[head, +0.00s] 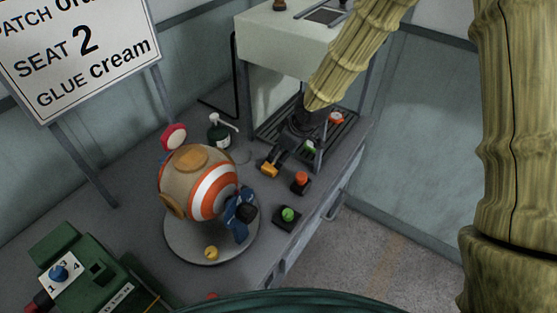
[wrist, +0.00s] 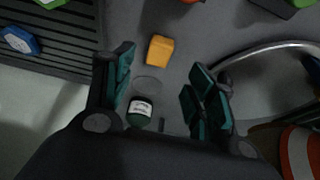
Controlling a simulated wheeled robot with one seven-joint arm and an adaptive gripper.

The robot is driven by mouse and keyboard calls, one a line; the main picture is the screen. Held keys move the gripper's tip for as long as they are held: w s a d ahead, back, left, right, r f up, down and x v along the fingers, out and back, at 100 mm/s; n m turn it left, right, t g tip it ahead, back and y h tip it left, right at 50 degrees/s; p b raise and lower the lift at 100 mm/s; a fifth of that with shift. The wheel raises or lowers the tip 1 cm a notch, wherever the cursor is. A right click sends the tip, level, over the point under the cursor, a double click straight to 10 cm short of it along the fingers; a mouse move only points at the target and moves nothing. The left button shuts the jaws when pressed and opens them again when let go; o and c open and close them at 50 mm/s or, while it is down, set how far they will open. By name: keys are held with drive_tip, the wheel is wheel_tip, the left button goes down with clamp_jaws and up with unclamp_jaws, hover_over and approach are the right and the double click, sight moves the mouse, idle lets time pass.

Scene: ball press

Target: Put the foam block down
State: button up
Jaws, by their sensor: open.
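A small orange-yellow block (wrist: 160,49), which looks like the foam block, shows between and just beyond my fingertips in the wrist view. The same block (head: 269,170) is in the head view, on the grey bench near the slatted rack. My gripper (wrist: 163,80) is open, with a finger on each side and nothing gripped between them. In the head view my dark gripper (head: 293,153) reaches down over the rack's near edge, beside the block. I cannot tell how high the fingertips are above the bench.
A slatted rack (wrist: 60,47) holds a blue piece (wrist: 20,40) and others. A red button (head: 301,180) and green button (head: 288,214) stand close by. A pump bottle (head: 219,133) and a striped ball (head: 208,185) on a round plate (head: 190,250) are left.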

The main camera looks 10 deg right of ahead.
drive_tip(key=shift+v, duration=1.45)
